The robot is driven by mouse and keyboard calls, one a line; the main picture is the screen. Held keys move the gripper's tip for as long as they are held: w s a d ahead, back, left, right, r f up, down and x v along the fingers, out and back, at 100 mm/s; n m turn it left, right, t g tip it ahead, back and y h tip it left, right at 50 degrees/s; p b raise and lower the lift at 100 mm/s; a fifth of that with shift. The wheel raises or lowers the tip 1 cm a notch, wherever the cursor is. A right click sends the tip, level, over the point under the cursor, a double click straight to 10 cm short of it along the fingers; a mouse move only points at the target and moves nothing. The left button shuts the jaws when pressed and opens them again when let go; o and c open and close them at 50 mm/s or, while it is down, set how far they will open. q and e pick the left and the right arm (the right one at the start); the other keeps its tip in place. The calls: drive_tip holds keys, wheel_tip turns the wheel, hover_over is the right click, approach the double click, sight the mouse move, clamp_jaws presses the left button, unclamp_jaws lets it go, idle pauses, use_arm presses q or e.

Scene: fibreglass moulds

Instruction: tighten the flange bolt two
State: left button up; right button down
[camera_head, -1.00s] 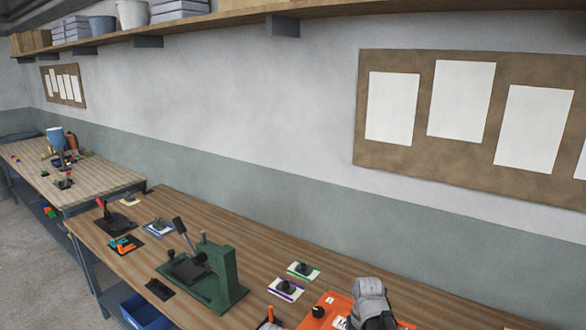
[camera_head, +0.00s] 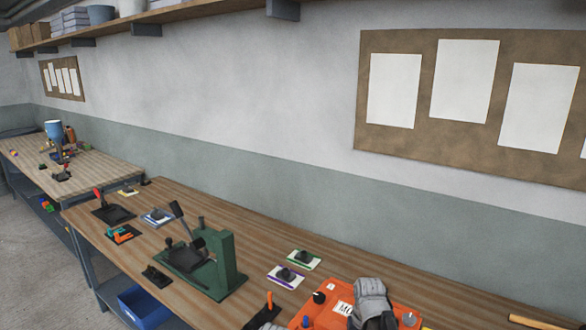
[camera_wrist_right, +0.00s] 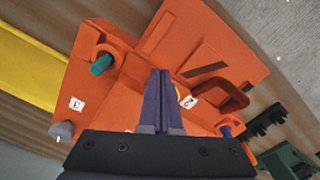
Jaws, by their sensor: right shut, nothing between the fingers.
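An orange mould (camera_head: 345,296) lies on the bench at the bottom of the head view. It fills much of the right wrist view (camera_wrist_right: 205,50), with number labels 3 and 2. A teal bolt (camera_wrist_right: 102,64) stands near label 3, with a grey knob (camera_wrist_right: 61,131) to its lower left. A blue bolt (camera_wrist_right: 226,131) is at the lower right. My right gripper (camera_wrist_right: 160,75) is shut and empty over the mould, beside label 2 (camera_wrist_right: 187,99). Its fingers hide what lies behind them; I cannot tell whether they touch.
A green press (camera_head: 222,265) stands left of the mould. Two small pads (camera_head: 304,260) with dark parts lie behind it. An orange-handled tool (camera_head: 269,301) is close on its left. A yellow strip (camera_wrist_right: 30,68) lies beside the mould. A blue bin (camera_head: 143,308) is below.

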drive_tip(key=shift+w+a, duration=0.1)
drive_tip(key=shift+w, duration=0.25)
idle(0.7)
drive_tip(key=shift+a, duration=0.3)
idle(0.3)
drive_tip(key=shift+a, duration=0.35)
drive_tip(key=shift+w, duration=0.1)
drive_tip(key=shift+a, duration=0.1)
drive_tip(key=shift+s+a, duration=0.1)
drive_tip(key=shift+s, duration=0.3)
